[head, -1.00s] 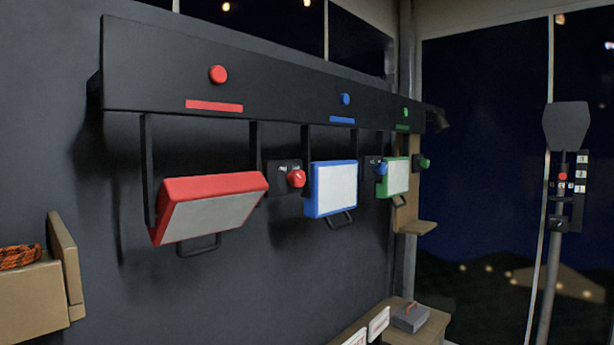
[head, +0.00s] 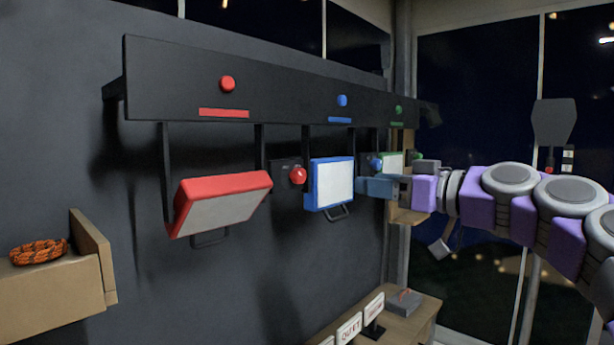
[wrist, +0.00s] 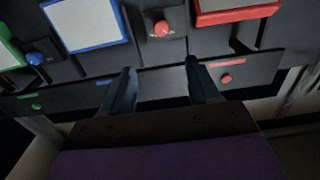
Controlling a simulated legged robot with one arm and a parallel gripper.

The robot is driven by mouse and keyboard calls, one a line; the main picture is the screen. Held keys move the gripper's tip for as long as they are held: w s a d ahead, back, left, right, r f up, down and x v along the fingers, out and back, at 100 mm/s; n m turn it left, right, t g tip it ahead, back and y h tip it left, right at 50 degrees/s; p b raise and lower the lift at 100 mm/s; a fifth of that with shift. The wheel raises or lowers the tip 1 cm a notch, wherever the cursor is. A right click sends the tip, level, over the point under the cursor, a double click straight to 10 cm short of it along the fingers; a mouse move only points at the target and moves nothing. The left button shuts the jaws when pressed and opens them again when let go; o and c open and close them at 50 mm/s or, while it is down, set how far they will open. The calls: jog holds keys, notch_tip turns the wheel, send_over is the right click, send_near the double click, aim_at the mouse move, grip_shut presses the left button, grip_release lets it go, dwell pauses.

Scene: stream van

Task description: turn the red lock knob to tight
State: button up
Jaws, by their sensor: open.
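The red lock knob (head: 298,175) is a round red knob on a dark plate (head: 284,184), between the red-framed light panel (head: 222,205) and the blue-framed one (head: 334,184). In the wrist view, which looks upside down, the knob (wrist: 162,29) lies beyond the gap between my fingers. My gripper (head: 374,187) is in front of the rack, right of the knob in the head view. It also shows in the wrist view (wrist: 159,68), open and empty, with the fingers apart and not touching the knob. The marks on the knob's plate are too small to read.
A black rail (head: 270,95) with red, blue and green buttons runs above the panels. A green-framed panel (head: 391,162) is partly hidden behind my gripper. A shelf with orange rope (head: 38,252) stands left. A low bench (head: 405,325) holds signs.

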aim_at(302, 176)
jog(key=p+x, duration=0.1)
jog(key=x, duration=1.6)
jog(key=shift+w+a, duration=0.1)
jog(key=shift+a, duration=0.25)
jog(key=c, duration=1)
